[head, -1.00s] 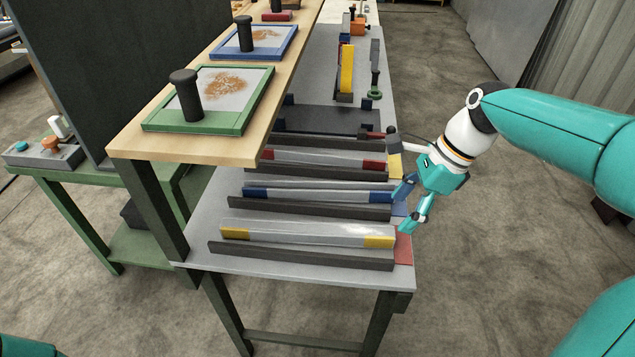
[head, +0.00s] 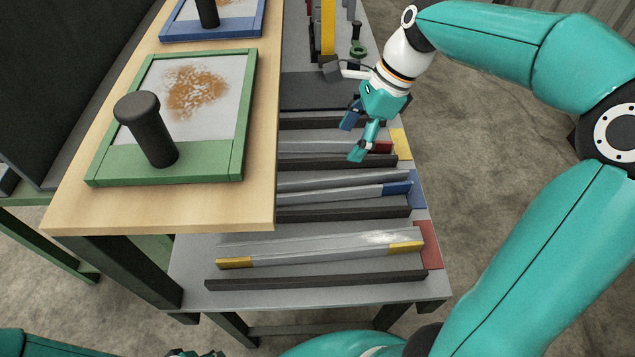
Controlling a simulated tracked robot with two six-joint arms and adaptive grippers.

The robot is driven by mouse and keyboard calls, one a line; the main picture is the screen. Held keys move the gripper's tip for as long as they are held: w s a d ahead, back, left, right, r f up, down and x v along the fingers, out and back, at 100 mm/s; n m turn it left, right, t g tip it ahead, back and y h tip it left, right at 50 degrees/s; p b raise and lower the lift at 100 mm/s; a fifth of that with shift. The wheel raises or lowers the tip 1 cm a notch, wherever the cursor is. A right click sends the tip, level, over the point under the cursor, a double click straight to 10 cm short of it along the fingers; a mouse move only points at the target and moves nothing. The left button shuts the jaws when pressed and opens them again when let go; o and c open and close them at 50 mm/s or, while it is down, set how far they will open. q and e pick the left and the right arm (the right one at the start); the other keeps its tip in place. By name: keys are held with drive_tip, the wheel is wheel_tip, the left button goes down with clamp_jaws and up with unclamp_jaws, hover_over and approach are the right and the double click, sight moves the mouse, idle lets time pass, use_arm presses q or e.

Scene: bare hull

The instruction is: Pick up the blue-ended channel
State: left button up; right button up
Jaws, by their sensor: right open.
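The blue-ended channel (head: 335,184) is a long grey metal channel with a blue right end (head: 397,188). It lies in the middle of the row on the grey table, and its left end is hidden behind the wooden shelf. My right gripper (head: 354,138) is open and empty, with its fingers pointing down. In the picture it is beyond the blue-ended channel, over the red-ended channel (head: 330,147). It appears above the channels and apart from the blue-ended one; its exact height cannot be told.
The yellow-ended channel (head: 320,247) lies nearest, with dark rails along the channels. A red patch (head: 431,245), a blue patch (head: 418,193) and a yellow patch (head: 402,144) mark the right edge. The wooden shelf (head: 170,215) with a green-framed tray (head: 214,160) overhangs the left side.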

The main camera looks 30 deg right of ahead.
hover_over(322, 185)
drive_tip(key=s+d, duration=0.1)
drive_tip(key=s, duration=0.2)
drive_tip(key=f, duration=0.9)
drive_tip(key=shift+w+d+f, duration=0.1)
drive_tip(key=shift+w+f, duration=0.15)
drive_tip(key=shift+f, duration=0.15)
drive_tip(key=shift+w+x, duration=0.2)
drive_tip(key=shift+x, duration=1.1)
drive_tip(key=shift+w+x, duration=0.15)
drive_tip(key=shift+x, duration=1.15)
drive_tip(key=shift+r, duration=0.15)
clamp_jaws()
